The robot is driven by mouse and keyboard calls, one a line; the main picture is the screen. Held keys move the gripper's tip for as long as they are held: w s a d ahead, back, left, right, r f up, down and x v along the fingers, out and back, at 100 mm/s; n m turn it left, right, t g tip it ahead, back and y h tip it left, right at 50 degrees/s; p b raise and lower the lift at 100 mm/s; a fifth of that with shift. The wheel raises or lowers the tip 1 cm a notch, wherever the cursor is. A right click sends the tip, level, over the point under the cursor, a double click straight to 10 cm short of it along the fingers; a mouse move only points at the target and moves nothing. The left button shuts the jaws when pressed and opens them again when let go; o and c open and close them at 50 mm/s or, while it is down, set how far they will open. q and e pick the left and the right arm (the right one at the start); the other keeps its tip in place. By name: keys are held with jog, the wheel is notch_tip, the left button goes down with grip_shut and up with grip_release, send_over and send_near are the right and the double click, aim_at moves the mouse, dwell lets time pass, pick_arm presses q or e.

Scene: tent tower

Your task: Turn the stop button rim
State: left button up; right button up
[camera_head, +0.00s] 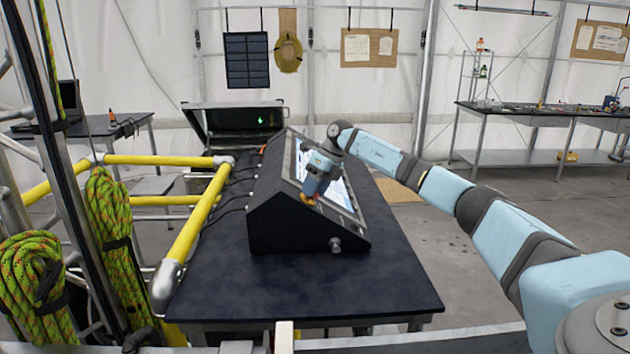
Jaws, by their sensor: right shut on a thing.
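A black control console (285,236) with a sloped panel and a lit screen stands on a dark table. My right arm reaches in from the right, and my right gripper (308,199) points down at the console's panel. It is shut on the stop button rim (306,200), a small yellow and red spot at the fingertips near the panel's lower edge. The gripper hides most of the button and part of the screen. My left gripper is not in view.
The dark table (390,284) is bare in front of the console. Yellow rails (190,235) and hanging green rope coils (110,225) stand at the left. An open black case (235,122) sits behind the console, with cables between. A workbench (550,115) stands at the back right.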

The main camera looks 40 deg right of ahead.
dwell(0.4)
jog(key=o, duration=0.9)
jog(key=shift+w+a, duration=0.1)
jog(key=shift+o, duration=0.2)
jog(key=v, duration=1.3)
jog(key=shift+d+r, duration=0.25)
